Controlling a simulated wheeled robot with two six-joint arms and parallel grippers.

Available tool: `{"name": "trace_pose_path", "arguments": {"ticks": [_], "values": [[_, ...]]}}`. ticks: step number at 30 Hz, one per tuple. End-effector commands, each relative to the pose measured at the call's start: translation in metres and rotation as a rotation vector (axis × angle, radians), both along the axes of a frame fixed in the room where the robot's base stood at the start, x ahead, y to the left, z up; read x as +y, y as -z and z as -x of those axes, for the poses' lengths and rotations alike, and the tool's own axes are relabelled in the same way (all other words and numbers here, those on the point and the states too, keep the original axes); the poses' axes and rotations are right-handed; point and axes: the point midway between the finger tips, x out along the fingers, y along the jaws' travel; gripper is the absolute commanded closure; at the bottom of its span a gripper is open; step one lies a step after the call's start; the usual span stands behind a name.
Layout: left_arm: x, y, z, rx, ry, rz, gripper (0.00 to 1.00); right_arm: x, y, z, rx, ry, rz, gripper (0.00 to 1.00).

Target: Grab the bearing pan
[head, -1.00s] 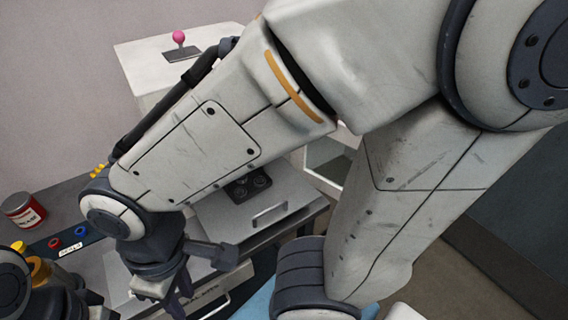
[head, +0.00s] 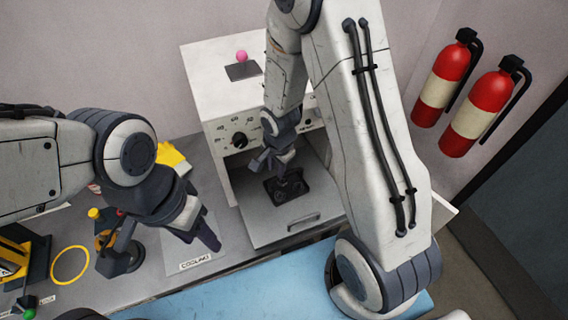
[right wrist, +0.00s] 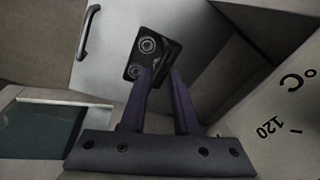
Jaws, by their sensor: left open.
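The bearing pan (head: 300,182), small and dark, sits on the open door of the white oven. It shows in the right wrist view (right wrist: 150,48), with two round bearings visible on it. My right gripper (head: 279,167) is directly above the pan. In the right wrist view its two purple fingers (right wrist: 164,75) stand apart, tips at the pan's near edge. Whether they press on the pan cannot be told. My left gripper (head: 167,235) is open and empty, pointing down over the bench left of the oven.
A mat labelled "COOLING" (head: 195,263) lies left of the open door (head: 270,225). A yellow ring (head: 70,264) and a yellow item (head: 172,156) are on the bench. Two fire extinguishers (head: 480,105) hang at the right.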

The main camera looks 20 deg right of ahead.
Motion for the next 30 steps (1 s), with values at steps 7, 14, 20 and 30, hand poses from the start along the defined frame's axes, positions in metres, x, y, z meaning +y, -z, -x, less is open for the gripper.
{"name": "trace_pose_path", "arguments": {"ticks": [7, 14, 20, 30], "values": [[0.0, -0.033, 0.0, 0.001, 0.001, -0.001, 0.5, -0.031, 0.02, -0.01, -0.009, 0.316, -0.083, 0.7], [0.0, -0.018, 0.0, 0.001, -0.001, -0.001, 0.5, -0.032, 0.057, -0.017, -0.011, 0.347, -0.092, 0.7], [0.0, -0.018, 0.0, 0.001, -0.002, -0.001, 0.5, -0.032, 0.073, -0.021, -0.013, 0.344, -0.091, 0.7], [0.0, -0.035, 0.0, 0.0, 0.001, 0.0, 0.5, -0.031, 0.104, -0.03, -0.009, 0.343, -0.09, 0.7]]}}
